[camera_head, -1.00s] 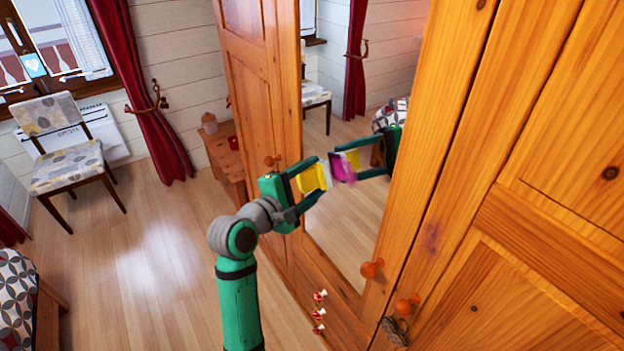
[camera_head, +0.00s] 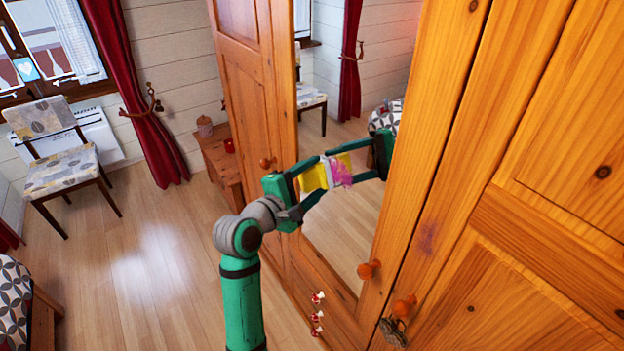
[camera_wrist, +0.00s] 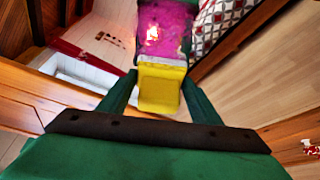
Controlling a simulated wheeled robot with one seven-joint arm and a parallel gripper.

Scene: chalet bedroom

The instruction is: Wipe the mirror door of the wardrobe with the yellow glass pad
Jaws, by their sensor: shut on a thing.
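My gripper (camera_head: 318,177) is shut on the yellow glass pad (camera_head: 311,178), held between its two green fingers. The pad also shows in the wrist view (camera_wrist: 161,86), standing out past the fingertips. The mirror door (camera_head: 338,228) of the wardrobe is upright, directly in front of the pad. A magenta smear (camera_head: 342,173) shows on the mirror right at the pad's front edge. In the wrist view the smear (camera_wrist: 165,30) lies just beyond the pad. The mirror reflects my gripper and the pad. The pad is at or very near the glass; I cannot tell whether it touches.
Orange wooden knobs (camera_head: 369,269) stick out from the wardrobe doors, with a dark metal piece (camera_head: 393,331) near the lower one. A small wooden table (camera_head: 219,158) stands left of the wardrobe. A chair (camera_head: 60,165) is by the window. The floor (camera_head: 150,270) between is clear.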

